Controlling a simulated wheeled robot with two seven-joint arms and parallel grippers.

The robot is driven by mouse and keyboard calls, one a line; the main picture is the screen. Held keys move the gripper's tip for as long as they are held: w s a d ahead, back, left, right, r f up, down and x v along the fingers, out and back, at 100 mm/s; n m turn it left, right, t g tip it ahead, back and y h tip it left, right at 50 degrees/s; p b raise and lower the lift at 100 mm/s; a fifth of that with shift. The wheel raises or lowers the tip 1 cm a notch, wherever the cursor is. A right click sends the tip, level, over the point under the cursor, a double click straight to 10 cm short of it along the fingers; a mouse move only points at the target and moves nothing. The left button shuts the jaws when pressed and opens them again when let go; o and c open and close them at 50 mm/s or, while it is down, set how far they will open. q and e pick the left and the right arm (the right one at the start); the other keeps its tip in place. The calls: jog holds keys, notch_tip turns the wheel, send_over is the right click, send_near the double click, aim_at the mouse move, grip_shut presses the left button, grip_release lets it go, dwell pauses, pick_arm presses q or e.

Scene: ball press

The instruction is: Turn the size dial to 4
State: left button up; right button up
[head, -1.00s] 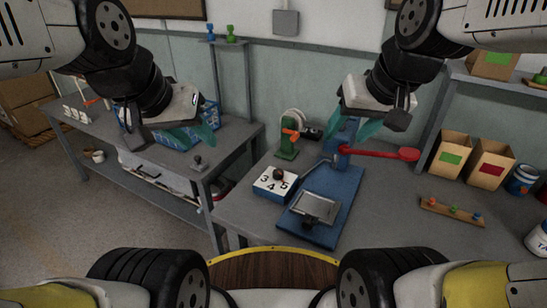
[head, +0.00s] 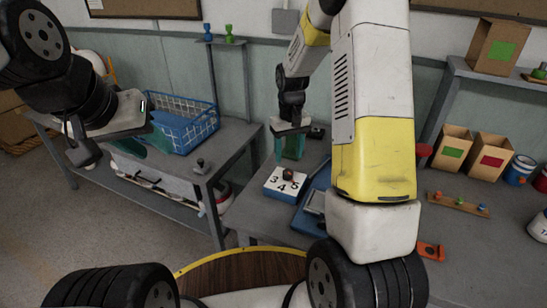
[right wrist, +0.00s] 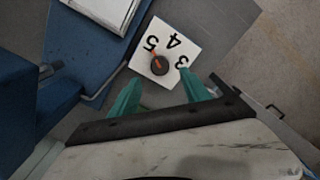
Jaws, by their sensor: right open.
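The size dial is a white panel (head: 275,193) with black numbers 3, 4 and 5 and a dark round knob (head: 287,175). In the right wrist view the knob (right wrist: 158,66) has an orange pointer, which appears to point toward the 5. My right gripper (head: 291,148) is open above and behind the dial. In the right wrist view its teal fingertips (right wrist: 158,82) are apart on either side of the knob's near side, not closed on it. My left gripper (head: 144,142) appears open and empty over the left bench, away from the dial.
The blue press base (head: 312,200) is beside the dial, largely hidden by my right arm. A blue basket (head: 185,125) stands on the left bench. Two cardboard boxes (head: 490,158) and a peg strip (head: 458,203) are at the right.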

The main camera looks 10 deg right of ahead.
aim_at(288, 172)
notch_tip(288, 172, down, 8)
jog(key=shift+r, duration=0.25)
grip_shut()
dwell(0.3)
